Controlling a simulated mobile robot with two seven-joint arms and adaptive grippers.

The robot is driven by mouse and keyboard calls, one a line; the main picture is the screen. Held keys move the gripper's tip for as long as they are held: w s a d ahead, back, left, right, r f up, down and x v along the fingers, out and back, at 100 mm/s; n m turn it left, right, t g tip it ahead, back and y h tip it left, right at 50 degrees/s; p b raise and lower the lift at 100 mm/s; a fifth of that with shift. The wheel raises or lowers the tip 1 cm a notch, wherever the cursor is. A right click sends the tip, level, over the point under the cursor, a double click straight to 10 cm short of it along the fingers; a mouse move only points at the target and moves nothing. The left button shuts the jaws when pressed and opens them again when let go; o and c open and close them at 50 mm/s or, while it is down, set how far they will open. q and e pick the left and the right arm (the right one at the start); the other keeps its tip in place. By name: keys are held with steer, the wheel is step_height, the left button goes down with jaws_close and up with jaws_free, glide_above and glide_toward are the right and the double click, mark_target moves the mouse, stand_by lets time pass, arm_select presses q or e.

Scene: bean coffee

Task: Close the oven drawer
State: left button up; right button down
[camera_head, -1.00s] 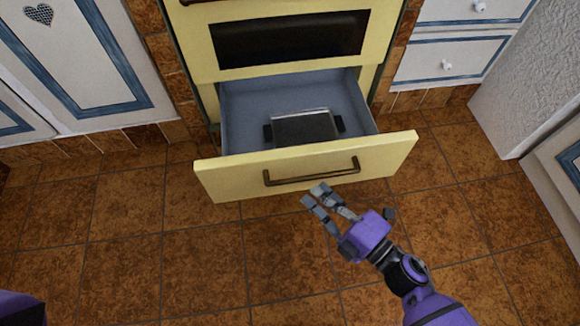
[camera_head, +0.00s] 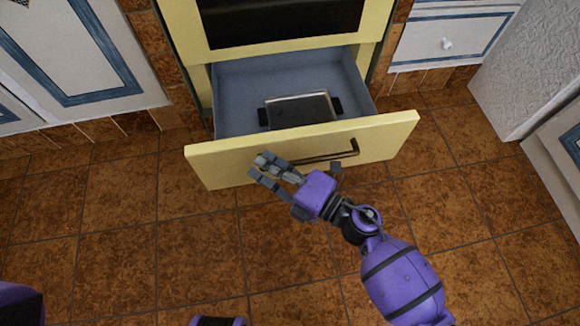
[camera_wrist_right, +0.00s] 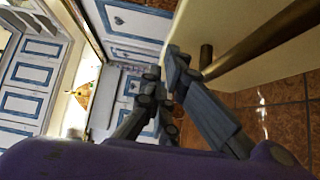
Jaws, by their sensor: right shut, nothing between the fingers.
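The oven drawer (camera_head: 390,142) is pulled out below the cream oven. Its front carries a dark bronze bar handle (camera_head: 330,155). The handle (camera_wrist_right: 268,35) and the cream front (camera_wrist_right: 218,22) also show in the right wrist view. My right gripper (camera_head: 260,167) is shut and empty in front of the drawer front, left of its middle. Its fingers point left and cover the handle's left end. I cannot tell whether they touch the front. In the right wrist view the fingertips (camera_wrist_right: 168,72) are beside the cream panel. My left gripper is not in view.
A metal tray with dark handles (camera_head: 300,108) lies inside the drawer. White cabinets with blue trim (camera_head: 85,50) stand left of the oven, with a white drawer (camera_head: 450,38) to the right. The brown tiled floor (camera_head: 120,220) in front is clear.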

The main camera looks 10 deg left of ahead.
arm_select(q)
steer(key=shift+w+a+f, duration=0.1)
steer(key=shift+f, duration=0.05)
arm_select(e)
steer(key=shift+w+a, duration=0.25)
steer(key=shift+w, duration=0.4)
